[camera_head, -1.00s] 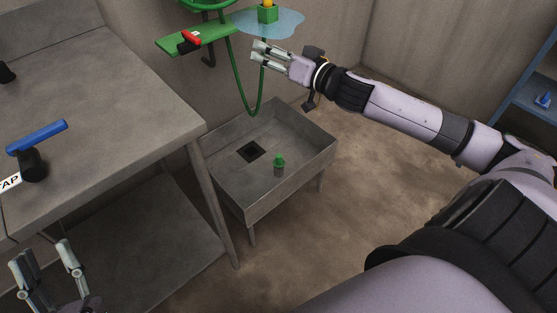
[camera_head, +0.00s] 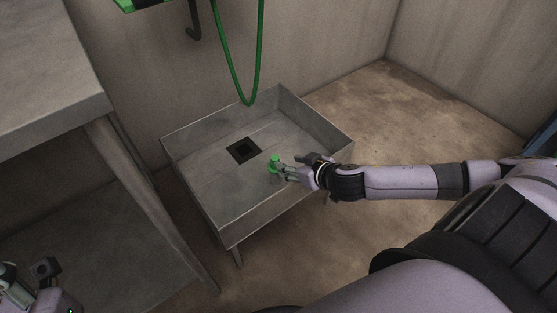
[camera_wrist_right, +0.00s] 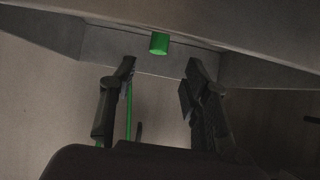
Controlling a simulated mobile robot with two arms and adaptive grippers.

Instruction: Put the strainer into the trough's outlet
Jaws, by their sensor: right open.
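The strainer (camera_head: 275,159) has a green knob over a grey body and stands on the floor of the grey metal trough (camera_head: 230,207). The dark square outlet (camera_head: 244,150) is to its left and a little farther back. My right gripper (camera_head: 281,172) is at the strainer's right side, its fingers partly covering the grey body. In the right wrist view the fingers of my right gripper (camera_wrist_right: 158,72) are spread, with the green knob (camera_wrist_right: 158,43) just beyond and between the tips. I cannot tell whether they touch it. My left gripper (camera_head: 28,283) is partly cut off at the lower left.
A grey workbench (camera_head: 50,80) stands left of the trough, its leg close to the trough's left side. A green hose (camera_head: 240,75) hangs in a loop at the trough's back edge. Bare floor (camera_head: 420,110) lies to the right.

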